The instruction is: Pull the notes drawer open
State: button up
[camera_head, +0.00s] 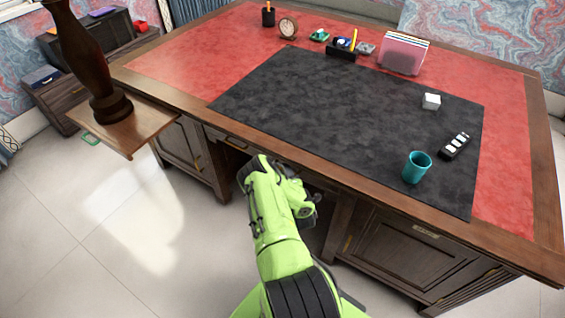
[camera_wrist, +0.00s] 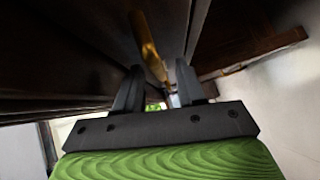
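The dark wooden desk (camera_head: 180,102) has brass-handled fronts below its top. One narrow front with a brass handle (camera_head: 236,144) shows left of my arm in the head view. I cannot read which front is the notes drawer. My green arm reaches down to the front of the desk, and its gripper end is hidden in the head view. In the wrist view my gripper (camera_wrist: 160,78) is open, its two dark fingers apart. A long brass handle (camera_wrist: 148,45) on a dark wooden front lies ahead, appearing between the fingertips. Whether they touch it is unclear.
The right cabinet (camera_head: 405,248) carries a small label plate. A pull-out board (camera_head: 140,128) sticks out at left. The floor in front is clear.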

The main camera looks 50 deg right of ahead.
jog(key=shift+s+r, duration=0.1)
grip_shut()
dwell(0.4)
